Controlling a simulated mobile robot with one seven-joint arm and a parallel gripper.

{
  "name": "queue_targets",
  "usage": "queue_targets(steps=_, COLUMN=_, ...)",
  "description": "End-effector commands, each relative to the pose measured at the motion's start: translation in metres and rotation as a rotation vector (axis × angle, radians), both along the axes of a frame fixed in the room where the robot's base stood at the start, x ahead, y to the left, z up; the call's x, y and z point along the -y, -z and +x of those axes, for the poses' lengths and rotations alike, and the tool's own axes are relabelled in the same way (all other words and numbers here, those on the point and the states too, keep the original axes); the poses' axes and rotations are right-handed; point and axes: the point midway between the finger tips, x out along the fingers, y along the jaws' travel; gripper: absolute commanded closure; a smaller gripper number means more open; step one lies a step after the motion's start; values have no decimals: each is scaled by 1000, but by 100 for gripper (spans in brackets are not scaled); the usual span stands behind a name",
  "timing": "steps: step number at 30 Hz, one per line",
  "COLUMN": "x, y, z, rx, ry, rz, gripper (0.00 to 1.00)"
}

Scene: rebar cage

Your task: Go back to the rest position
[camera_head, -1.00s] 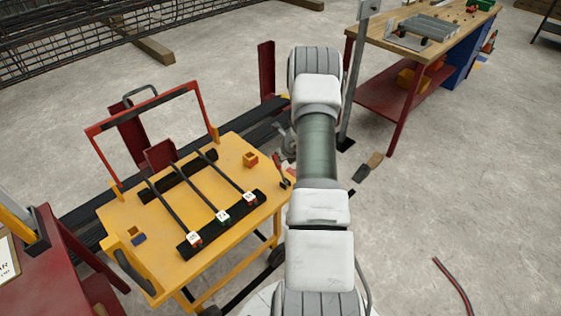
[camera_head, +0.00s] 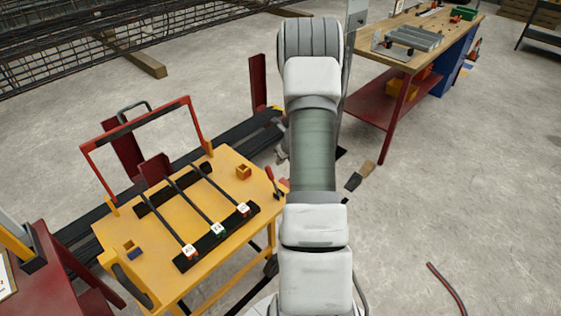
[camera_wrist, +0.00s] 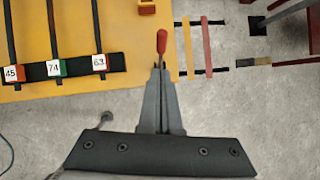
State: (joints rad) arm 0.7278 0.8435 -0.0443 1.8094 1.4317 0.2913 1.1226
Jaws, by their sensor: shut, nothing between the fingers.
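My gripper (camera_wrist: 159,75) shows in the wrist view, its two dark fingers together and nothing between them. It is over the right edge of the yellow cart (camera_head: 157,276), and a red-handled tool (camera_wrist: 162,42) shows just past the fingertips. I cannot tell the gap between them in height. In the head view my arm stretches up the middle of the picture and hides most of the gripper. Three dark bars with tags 45 (camera_wrist: 11,73), 74 (camera_wrist: 53,68) and 63 (camera_wrist: 99,63) lie on black holders on the cart.
A red-framed wooden workbench (camera_head: 415,50) stands at the upper right. A red table (camera_head: 65,285) is at the lower left. A red and black cable (camera_head: 447,288) lies on the floor at right. The concrete floor right of my arm is mostly clear.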

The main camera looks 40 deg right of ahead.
Motion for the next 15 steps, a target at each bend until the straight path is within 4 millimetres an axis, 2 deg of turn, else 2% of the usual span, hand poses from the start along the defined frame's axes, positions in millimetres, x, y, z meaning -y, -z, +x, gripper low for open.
queue_targets(steps=15, x=-2, y=-4, z=2, rx=3, ry=-17, rz=-7, gripper=100)
